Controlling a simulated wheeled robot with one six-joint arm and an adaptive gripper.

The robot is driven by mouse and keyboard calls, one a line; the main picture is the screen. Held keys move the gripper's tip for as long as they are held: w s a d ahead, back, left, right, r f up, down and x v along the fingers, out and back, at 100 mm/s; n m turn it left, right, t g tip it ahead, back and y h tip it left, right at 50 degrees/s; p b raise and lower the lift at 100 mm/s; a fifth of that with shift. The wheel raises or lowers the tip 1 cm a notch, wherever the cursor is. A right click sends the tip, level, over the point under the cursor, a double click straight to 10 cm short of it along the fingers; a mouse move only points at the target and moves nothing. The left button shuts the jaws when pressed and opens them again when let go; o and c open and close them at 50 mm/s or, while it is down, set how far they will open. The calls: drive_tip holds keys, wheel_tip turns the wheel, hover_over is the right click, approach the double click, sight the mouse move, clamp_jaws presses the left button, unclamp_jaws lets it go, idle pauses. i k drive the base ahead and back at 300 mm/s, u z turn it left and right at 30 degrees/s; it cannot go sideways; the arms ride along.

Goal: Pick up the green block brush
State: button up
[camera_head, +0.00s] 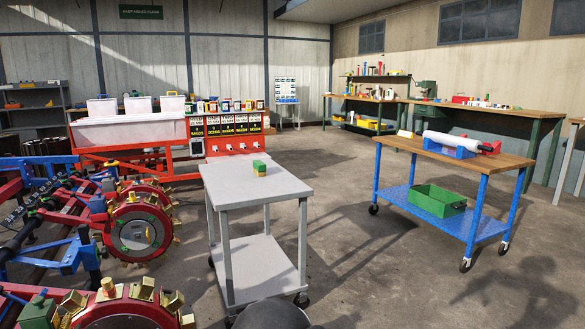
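My gripper is not recognisable in this view. A dark rounded shape at the bottom edge, in front of the cart, is cut off, and I cannot tell what it is.
Red planter units (138,233) stand close on the left of the cart. A red-framed seeder with white bins (125,131) is behind it. A blue cart (444,207) holding a green crate (436,200) stands right. Open floor lies between the carts.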

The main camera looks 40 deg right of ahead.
sight(260, 167)
drive_tip(key=z, duration=1.9)
drive_tip(key=i, duration=2.8)
drive_tip(key=u, duration=1.95)
